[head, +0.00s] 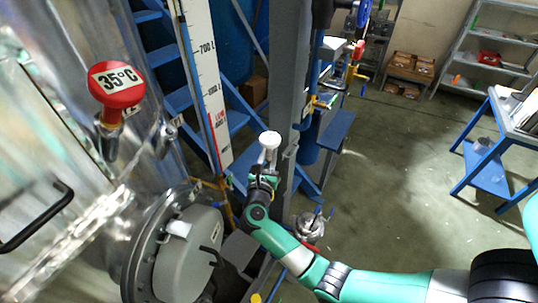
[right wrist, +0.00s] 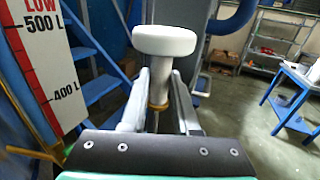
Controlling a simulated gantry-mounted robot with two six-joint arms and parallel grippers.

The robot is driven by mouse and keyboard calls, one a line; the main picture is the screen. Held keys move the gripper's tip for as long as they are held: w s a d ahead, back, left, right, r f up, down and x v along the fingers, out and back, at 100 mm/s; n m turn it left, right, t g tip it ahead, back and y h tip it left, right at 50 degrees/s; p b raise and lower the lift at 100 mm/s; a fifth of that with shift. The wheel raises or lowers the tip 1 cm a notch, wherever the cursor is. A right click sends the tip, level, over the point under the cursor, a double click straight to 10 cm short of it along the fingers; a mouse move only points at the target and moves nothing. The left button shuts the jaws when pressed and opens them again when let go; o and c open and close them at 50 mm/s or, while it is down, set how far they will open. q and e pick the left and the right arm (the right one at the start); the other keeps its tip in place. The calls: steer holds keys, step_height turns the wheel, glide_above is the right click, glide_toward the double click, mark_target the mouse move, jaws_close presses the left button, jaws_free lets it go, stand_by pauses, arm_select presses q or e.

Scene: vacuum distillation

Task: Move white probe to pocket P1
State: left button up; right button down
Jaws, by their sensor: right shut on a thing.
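The white probe (head: 269,139) has a round white head and a metal stem. It is upright in my right gripper (head: 264,172), which is shut on its stem, in the air left of the grey column. In the right wrist view the probe's white head (right wrist: 165,41) rises above the two fingers of the gripper (right wrist: 159,103), with a brass-coloured collar between them. A red-headed probe (head: 115,83) marked 35°C stands in a fitting on the shiny metal vessel (head: 60,120). No label P1 is readable. My left gripper is not in view.
A white level scale (head: 207,85) and blue stairs (head: 180,100) stand behind the probe. A grey column (head: 289,80) is close on its right. A round grey hatch (head: 185,255) is below left. Open floor (head: 410,180) lies to the right, before shelves and a blue-framed table.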

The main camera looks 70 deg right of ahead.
mark_target(267, 158)
steer(key=shift+r, duration=0.1)
steer(key=s+a+r+p, duration=0.1)
steer(key=a+r+p, duration=0.2)
steer(key=a, duration=0.2)
steer(key=shift+s+a+p, duration=0.3)
steer(key=shift+a+p, duration=0.1)
stand_by(0.9)
stand_by(0.3)
